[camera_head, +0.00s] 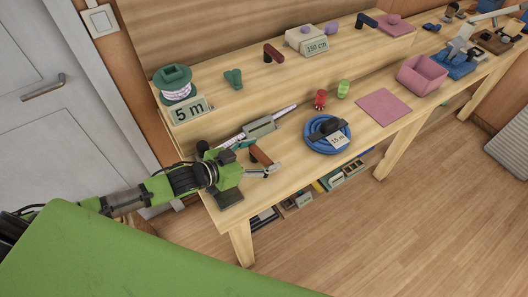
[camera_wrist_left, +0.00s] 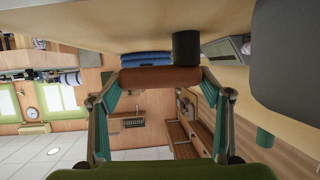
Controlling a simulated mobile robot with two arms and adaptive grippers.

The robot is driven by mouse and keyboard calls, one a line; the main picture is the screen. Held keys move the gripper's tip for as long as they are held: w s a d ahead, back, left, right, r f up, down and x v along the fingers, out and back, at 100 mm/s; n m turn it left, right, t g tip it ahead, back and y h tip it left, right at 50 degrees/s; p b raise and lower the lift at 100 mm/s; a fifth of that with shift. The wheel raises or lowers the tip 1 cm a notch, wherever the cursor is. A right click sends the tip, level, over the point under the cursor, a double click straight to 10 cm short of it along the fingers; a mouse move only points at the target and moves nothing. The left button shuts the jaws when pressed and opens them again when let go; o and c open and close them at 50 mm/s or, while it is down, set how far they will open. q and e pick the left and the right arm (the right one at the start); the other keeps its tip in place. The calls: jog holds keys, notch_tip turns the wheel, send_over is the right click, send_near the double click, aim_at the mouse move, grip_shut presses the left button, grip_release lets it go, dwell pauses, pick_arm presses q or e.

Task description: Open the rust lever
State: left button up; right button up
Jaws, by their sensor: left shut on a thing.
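The rust lever (camera_head: 261,156) is a short brown-orange bar near the front left corner of the workbench, beside a grey clamp-like device (camera_head: 261,127) with a white rope end. My left gripper (camera_head: 259,170) is at the lever, low over the bench edge. In the left wrist view the rust lever (camera_wrist_left: 160,77) lies crosswise between the two fingers of my left gripper (camera_wrist_left: 160,92), which is shut on it. A dark round post (camera_wrist_left: 187,47) stands at the lever's right part there. My gripper partly hides the lever's base in the head view. My right gripper is not in view.
A green spool (camera_head: 176,75) and a "5 m" sign (camera_head: 190,110) stand on the raised shelf behind. Red and green small items (camera_head: 320,99) and a pink mat (camera_head: 384,108) lie farther right.

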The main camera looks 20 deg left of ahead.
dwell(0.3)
pick_arm(q)
jog(key=o, duration=1.6)
jog(key=shift+s, duration=0.1)
jog(key=v, duration=1.1)
jog(key=shift+s+a+r, duration=0.15)
jog(key=shift+s+a, duration=0.1)
jog(key=shift+s, duration=0.05)
